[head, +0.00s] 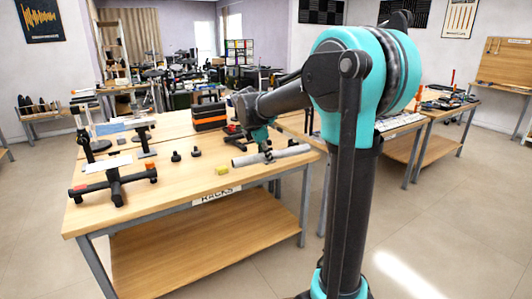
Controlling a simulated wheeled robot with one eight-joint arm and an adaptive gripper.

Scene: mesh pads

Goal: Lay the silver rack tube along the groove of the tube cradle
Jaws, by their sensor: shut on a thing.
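The silver rack tube (291,151) lies roughly level over the right front part of the wooden table. My gripper (266,153) is shut on the tube near its middle, pointing down. I cannot tell whether the tube touches the tabletop. A black stand with a crossbar and reddish ends (113,186) is at the table's left front. Another black stand (142,136) is behind it. I cannot make out a groove, so I cannot tell which piece is the tube cradle.
Two small black knobs (196,152) stand mid-table. A black and orange case (209,116) is at the back. A lower shelf (200,250) is empty.

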